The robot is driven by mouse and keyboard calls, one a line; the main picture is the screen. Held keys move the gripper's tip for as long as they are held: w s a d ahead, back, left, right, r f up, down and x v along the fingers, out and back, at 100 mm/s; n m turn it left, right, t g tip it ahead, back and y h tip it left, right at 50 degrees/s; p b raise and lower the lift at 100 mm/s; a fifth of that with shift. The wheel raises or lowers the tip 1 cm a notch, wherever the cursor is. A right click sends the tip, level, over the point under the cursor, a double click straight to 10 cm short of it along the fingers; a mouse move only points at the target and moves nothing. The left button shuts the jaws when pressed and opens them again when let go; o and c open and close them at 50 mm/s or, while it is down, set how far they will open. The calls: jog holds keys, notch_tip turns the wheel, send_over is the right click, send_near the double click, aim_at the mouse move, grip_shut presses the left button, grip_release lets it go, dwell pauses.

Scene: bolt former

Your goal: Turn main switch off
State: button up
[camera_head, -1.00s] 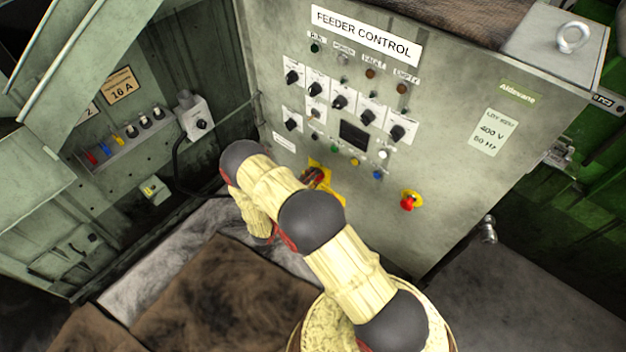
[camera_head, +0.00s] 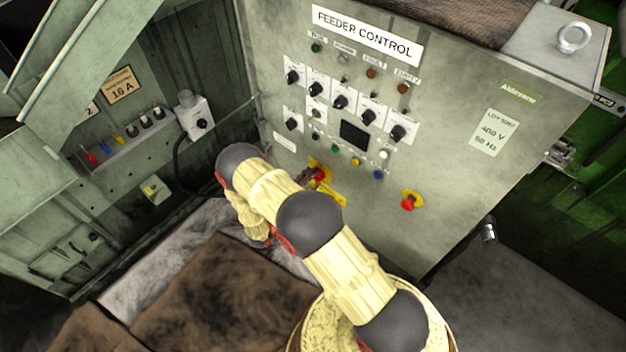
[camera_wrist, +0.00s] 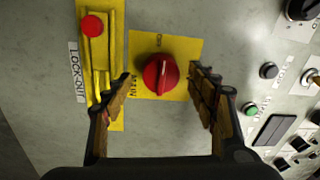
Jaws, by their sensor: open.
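The main switch (camera_wrist: 160,75) is a red rotary knob on a yellow plate marked MAIN, seen in the wrist view. A pale ridge runs across the knob, close to upright in that picture. My gripper (camera_wrist: 162,82) is open, with one finger on each side of the knob and visible gaps between. I cannot tell how deep the fingertips reach relative to the knob. In the head view the red knob (camera_head: 319,174) shows low on the feeder control panel, partly hidden by my arm.
A yellow lock-out bar (camera_wrist: 97,60) with a red button stands close to the left finger. Black and green buttons (camera_wrist: 249,109) lie to the right. In the head view, a red emergency button (camera_head: 408,203) sits further right, with selector knobs (camera_head: 340,102) above.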

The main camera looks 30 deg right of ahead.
jog(key=v, duration=1)
jog(key=shift+a, duration=0.3)
jog(key=shift+s+f, duration=0.1)
